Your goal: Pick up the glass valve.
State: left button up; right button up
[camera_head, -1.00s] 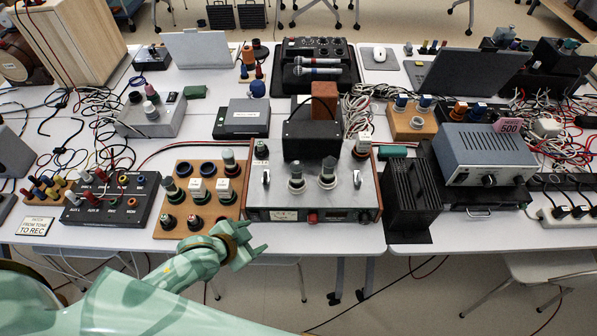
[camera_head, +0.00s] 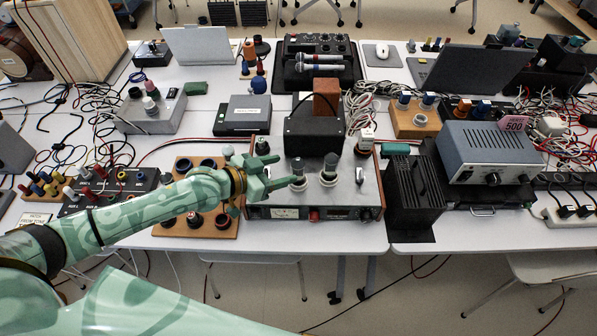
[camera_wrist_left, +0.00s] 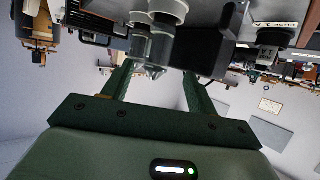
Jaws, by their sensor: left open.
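Two greyish upright valves, one at the left (camera_head: 298,170) and one at the right (camera_head: 329,168), stand on the silver top of an amplifier (camera_head: 346,200). I cannot tell which one the task means. My left gripper (camera_head: 283,172) is open and empty, over the amplifier's left part, with its fingers pointing right at the left valve. In the left wrist view the gripper (camera_wrist_left: 156,80) spreads its fingers below a shiny grey valve (camera_wrist_left: 161,46), with a second one close beside it. Whether the fingers flank it is unclear. My right gripper is not in view.
A black transformer box (camera_head: 312,134) stands just behind the valves. A wooden board (camera_head: 166,228) of sockets and valves lies partly hidden under my left arm. A black finned block (camera_head: 414,194) stands right of the amplifier. The table's front edge is close.

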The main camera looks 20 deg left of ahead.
aim_at(303, 164)
pick_arm(q)
jog(key=b+x, duration=0.1)
jog(key=x, duration=0.6)
jog(key=shift+w+d, duration=0.25)
jog(key=shift+d, duration=0.2)
jog(key=c, duration=1.1)
